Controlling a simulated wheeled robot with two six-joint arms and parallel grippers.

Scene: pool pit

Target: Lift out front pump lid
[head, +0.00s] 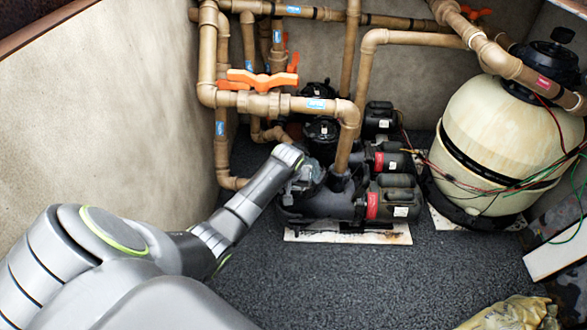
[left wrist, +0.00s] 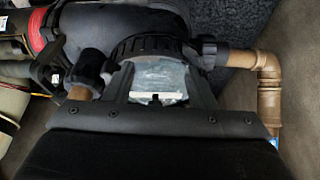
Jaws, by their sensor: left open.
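The front pump (head: 325,203) is a dark body with a red-banded motor (head: 393,200), on a pale board on the dark floor. Its grey, see-through-looking lid (head: 305,172) shows beside the end of my left arm. My left gripper (head: 298,180) is at the lid, partly hidden by its own wrist. In the left wrist view the open fingers (left wrist: 158,85) stand either side of the pale lid (left wrist: 157,76), with a black ribbed ring (left wrist: 152,44) just beyond. Whether the fingers touch the lid I cannot tell. My right gripper is not in view.
Tan pipes (head: 263,104) with orange valve handles (head: 262,80) rise behind the pump. More pumps (head: 322,130) stand behind it. A large cream filter tank (head: 490,140) with loose wires stands right. The gravelly floor (head: 330,285) in front is mostly clear, with a crumpled tan bag (head: 515,315) at lower right.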

